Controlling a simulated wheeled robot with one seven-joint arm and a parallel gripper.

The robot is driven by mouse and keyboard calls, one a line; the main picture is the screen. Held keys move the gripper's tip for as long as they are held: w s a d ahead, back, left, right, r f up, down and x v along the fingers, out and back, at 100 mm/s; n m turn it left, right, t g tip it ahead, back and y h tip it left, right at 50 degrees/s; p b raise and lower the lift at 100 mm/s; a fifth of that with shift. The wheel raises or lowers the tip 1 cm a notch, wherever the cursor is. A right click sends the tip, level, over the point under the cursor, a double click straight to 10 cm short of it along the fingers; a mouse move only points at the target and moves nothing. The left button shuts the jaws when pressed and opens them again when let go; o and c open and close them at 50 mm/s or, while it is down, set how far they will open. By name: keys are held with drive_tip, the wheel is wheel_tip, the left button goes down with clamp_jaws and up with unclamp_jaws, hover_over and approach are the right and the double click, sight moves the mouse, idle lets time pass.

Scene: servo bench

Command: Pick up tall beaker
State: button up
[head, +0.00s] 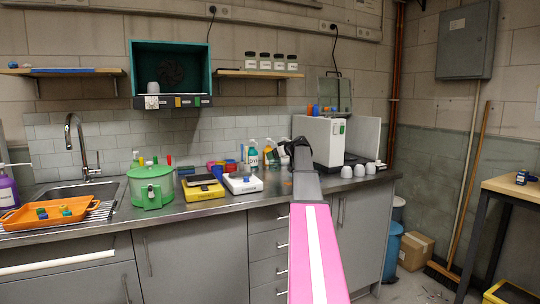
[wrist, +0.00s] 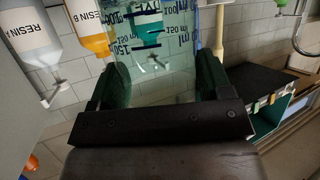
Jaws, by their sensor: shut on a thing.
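The tall beaker (wrist: 165,84) is clear glass with dark volume marks. In the wrist view it stands between the two dark fingers of my gripper (wrist: 162,78), which are shut on its sides. In the head view my gripper (head: 298,147) is over the back of the counter, left of the white machine. My own arm hides much of that spot, and I cannot make out the beaker clearly there. Whether its base touches the counter does not show.
A white resin bottle (wrist: 32,40) and an orange resin bottle (wrist: 87,28) stand close left of the beaker in the wrist view. The white boxy machine (head: 318,141), small white cups (head: 359,170), a white scale (head: 243,184) and a green pot (head: 151,187) stand along the counter.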

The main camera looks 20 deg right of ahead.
drive_tip(key=shift+s+d, duration=0.4)
drive_tip(key=shift+s, duration=0.4)
drive_tip(key=shift+s+d, duration=0.4)
drive_tip(key=shift+s, duration=0.4)
drive_tip(key=shift+s+d, duration=0.4)
drive_tip(key=shift+s, duration=0.4)
idle(1.4)
